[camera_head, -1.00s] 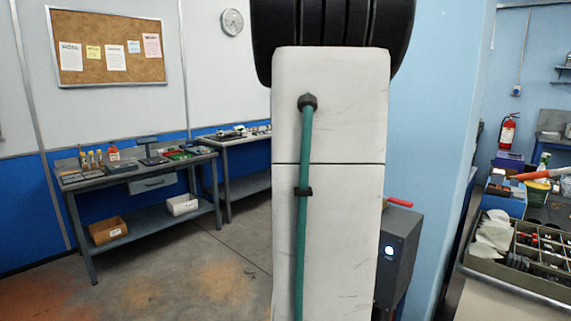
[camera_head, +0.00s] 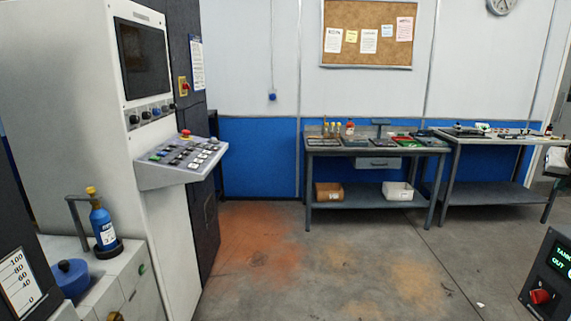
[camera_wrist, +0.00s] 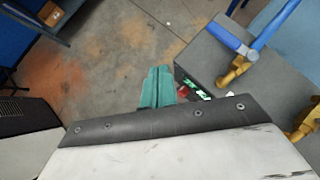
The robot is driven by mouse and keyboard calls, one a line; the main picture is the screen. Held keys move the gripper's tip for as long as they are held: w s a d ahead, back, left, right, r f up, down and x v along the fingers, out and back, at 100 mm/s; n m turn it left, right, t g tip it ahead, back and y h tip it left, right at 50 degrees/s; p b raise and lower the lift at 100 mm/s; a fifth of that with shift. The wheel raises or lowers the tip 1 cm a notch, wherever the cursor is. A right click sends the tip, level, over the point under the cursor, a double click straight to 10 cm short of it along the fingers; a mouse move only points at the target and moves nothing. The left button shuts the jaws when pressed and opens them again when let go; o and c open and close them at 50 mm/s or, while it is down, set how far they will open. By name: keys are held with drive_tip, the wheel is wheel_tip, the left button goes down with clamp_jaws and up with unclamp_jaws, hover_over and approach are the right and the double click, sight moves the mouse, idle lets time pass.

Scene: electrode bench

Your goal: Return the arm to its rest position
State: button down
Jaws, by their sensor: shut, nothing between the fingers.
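In the wrist view my gripper (camera_wrist: 157,88) shows as two teal fingers pressed together, shut with nothing between them. It hangs over bare concrete floor, beside a dark box with blue and brass pipe fittings (camera_wrist: 240,62) on its right. A small lit display on that box is partly hidden by the dark edge of my wrist. My gripper and arm do not show in the head view.
In the head view a control cabinet (camera_head: 168,190) with buttons and a screen stands at the left. Workbenches (camera_head: 375,150) line the blue wall. A dark box with a red knob (camera_head: 541,297) is at the lower right. The middle floor (camera_head: 340,265) is clear.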

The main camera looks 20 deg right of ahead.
drive_tip(key=s+a+f+n+g+y, duration=0.1)
drive_tip(key=a+f+n+y, duration=0.2)
drive_tip(key=a+n, duration=0.8)
drive_tip(key=a+f+n+g+y, duration=0.15)
drive_tip(key=a+f+n, duration=0.25)
drive_tip(key=a+n, duration=0.7)
drive_tip(key=s+a+n+y, duration=0.1)
drive_tip(key=s+a+n, duration=0.3)
drive_tip(key=a+n, duration=0.8)
drive_tip(key=s+a+n+g+y, duration=0.1)
drive_tip(key=s+a+n, duration=0.4)
drive_tip(key=a+n, duration=0.7)
drive_tip(key=shift+a+f+y, duration=0.2)
drive_tip(key=shift+a+y, duration=0.15)
drive_tip(key=shift+a, duration=0.9)
drive_tip(key=shift+s+d, duration=0.1)
